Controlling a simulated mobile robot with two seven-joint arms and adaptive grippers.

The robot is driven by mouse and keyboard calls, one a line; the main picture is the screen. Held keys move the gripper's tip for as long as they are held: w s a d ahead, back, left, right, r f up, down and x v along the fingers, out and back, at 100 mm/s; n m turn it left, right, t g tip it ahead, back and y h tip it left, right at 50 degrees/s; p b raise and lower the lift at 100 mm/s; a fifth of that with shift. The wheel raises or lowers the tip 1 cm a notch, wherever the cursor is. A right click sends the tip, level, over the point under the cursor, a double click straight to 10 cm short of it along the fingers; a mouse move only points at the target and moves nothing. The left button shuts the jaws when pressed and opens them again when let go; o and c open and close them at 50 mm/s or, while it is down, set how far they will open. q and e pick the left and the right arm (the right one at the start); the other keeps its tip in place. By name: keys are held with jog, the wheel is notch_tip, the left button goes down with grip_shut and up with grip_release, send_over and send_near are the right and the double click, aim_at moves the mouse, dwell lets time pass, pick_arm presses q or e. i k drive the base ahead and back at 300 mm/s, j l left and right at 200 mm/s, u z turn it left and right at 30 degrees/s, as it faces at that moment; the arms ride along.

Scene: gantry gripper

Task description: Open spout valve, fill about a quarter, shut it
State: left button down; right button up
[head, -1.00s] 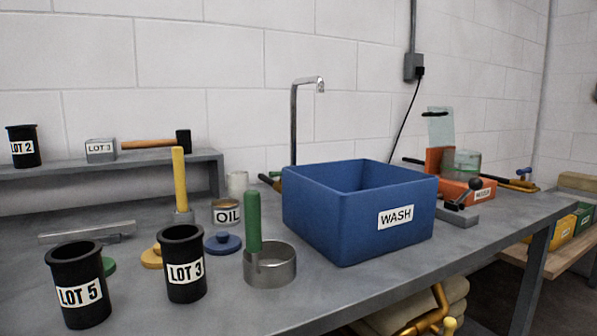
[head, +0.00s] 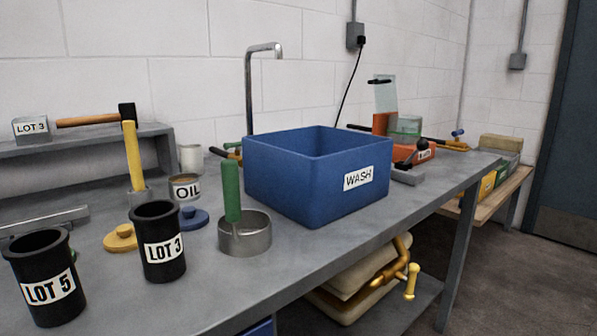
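A metal spout (head: 249,95) rises behind the blue WASH bin (head: 353,205) and bends over toward it. No water shows at its tip. The inside floor of the bin is hidden by its walls. A small orange and dark handle-like part (head: 225,153) shows at the bin's back left, partly hidden; I cannot tell if it is the valve. A brass-coloured piece with a blue top (head: 457,135) lies at the far right end of the bench; I cannot tell if it is a valve either. Neither of my grippers is in view.
An orange machine with a glass vessel (head: 404,130) stands behind right. Open floor lies right.

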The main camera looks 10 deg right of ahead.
aim_at(226, 146)
jog(key=u, duration=0.5)
jog(key=l+u, duration=0.15)
jog(key=u, duration=0.3)
jog(key=l+u, duration=0.1)
jog(key=u, duration=0.4)
jog(key=l+u, duration=0.3)
jog(key=k+l+u, duration=0.15)
jog(key=l+u, duration=0.2)
jog(key=k+l+u, duration=0.15)
jog(key=l+u, duration=0.15)
